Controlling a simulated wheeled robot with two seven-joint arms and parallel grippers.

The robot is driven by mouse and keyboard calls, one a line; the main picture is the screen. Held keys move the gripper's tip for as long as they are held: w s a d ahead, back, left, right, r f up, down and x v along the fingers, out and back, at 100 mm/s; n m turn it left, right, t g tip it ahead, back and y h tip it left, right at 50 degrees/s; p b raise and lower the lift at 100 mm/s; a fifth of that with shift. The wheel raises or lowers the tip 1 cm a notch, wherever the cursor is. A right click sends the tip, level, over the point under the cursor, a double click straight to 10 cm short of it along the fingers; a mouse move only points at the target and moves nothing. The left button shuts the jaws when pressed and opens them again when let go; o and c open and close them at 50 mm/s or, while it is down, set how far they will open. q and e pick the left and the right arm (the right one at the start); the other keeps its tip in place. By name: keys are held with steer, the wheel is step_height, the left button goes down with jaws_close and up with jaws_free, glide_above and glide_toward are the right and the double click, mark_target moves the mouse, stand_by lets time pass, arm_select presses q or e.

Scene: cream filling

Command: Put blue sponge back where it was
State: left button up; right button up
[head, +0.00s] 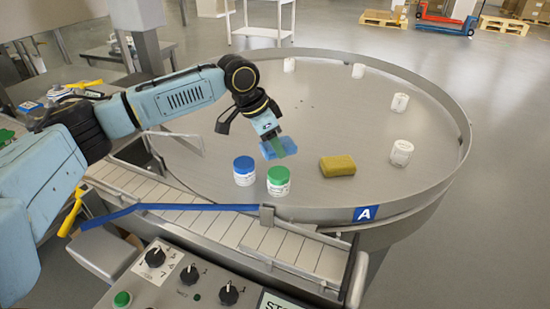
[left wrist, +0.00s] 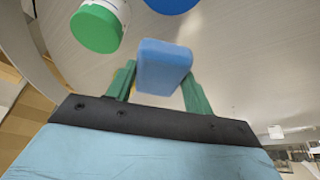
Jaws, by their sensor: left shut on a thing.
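The blue sponge (head: 267,152) is held by my left gripper (head: 277,148) over the round metal table (head: 310,95). In the left wrist view the blue sponge (left wrist: 163,65) sits between the two green fingers of my left gripper (left wrist: 160,85). The gripper is shut on it. The sponge is just behind the blue-lidded jar (head: 244,171) and the green-lidded jar (head: 278,180). I cannot tell whether the sponge touches the table. My right gripper is not in view.
A yellow sponge (head: 337,165) lies right of the green-lidded jar. Several white jars (head: 401,152) stand along the table's right and far side. A raised rim (head: 455,110) surrounds the table. A conveyor (head: 225,226) and control panel (head: 185,280) are in front. The table's middle is clear.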

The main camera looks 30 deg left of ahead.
mark_target(274, 156)
arm_select(q)
step_height(274, 156, down, 4)
steer(key=shift+f+b, duration=0.15)
steer(key=shift+b, duration=0.25)
steer(key=shift+f, duration=0.3)
steer(key=shift+w+f, duration=0.1)
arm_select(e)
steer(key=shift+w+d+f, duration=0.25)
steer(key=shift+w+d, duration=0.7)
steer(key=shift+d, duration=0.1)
arm_select(q)
steer(key=o, duration=0.8)
steer(key=shift+c, duration=0.2)
steer(key=p+v, duration=0.2)
steer(key=v, duration=1)
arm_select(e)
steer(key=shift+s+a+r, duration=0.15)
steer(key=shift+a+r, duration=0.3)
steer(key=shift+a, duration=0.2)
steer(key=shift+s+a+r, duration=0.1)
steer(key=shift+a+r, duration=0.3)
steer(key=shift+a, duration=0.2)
